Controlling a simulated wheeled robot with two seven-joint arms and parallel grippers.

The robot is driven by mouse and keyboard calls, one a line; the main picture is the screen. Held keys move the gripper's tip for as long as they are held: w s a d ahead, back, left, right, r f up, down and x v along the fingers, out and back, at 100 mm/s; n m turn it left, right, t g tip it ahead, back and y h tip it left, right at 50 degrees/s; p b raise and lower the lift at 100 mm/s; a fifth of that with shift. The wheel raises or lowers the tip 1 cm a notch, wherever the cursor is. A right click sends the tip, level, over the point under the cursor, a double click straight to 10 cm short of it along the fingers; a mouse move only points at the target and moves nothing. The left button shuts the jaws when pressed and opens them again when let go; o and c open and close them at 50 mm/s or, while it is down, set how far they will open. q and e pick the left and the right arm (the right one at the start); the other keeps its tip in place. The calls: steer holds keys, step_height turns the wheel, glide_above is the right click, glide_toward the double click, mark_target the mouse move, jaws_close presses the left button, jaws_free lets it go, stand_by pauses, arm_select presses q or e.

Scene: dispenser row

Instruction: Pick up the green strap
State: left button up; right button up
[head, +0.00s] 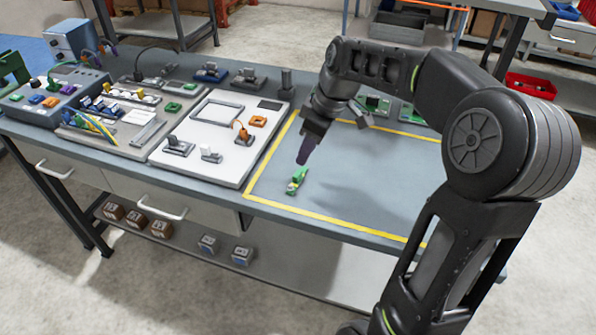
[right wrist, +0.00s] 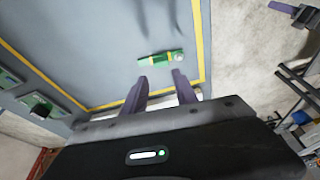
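The green strap (head: 297,180) is a small green piece with a yellow band and a pale end. It lies on the grey tabletop inside the yellow-taped area, near its front left corner. It also shows in the right wrist view (right wrist: 160,57), just beyond my fingertips. My right gripper (head: 302,160) is above and slightly behind it, pointing down, with purple fingers. In the right wrist view my right gripper (right wrist: 160,80) is open, with nothing between its fingers. A purple finger of what looks like my left gripper (right wrist: 282,8) shows at the top right, away from the table.
A white panel (head: 180,150) with an orange connector (head: 258,121) and other fittings stands left of the taped area. Green boards (head: 376,103) lie at its back. The taped area (head: 350,190) is otherwise mostly clear. A red bin (head: 530,88) is farther back.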

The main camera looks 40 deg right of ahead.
mark_target(298, 173)
steer(key=shift+x, duration=1.3)
steer(key=shift+s, duration=0.1)
steer(key=p+x, duration=0.1)
steer(key=x, duration=0.3)
steer(key=shift+s+a+f+p, duration=0.1)
steer(key=shift+s+p, duration=0.05)
steer(key=shift+p, duration=0.15)
steer(key=shift+f, duration=0.55)
steer(key=shift+c, duration=0.3)
jaws_close()
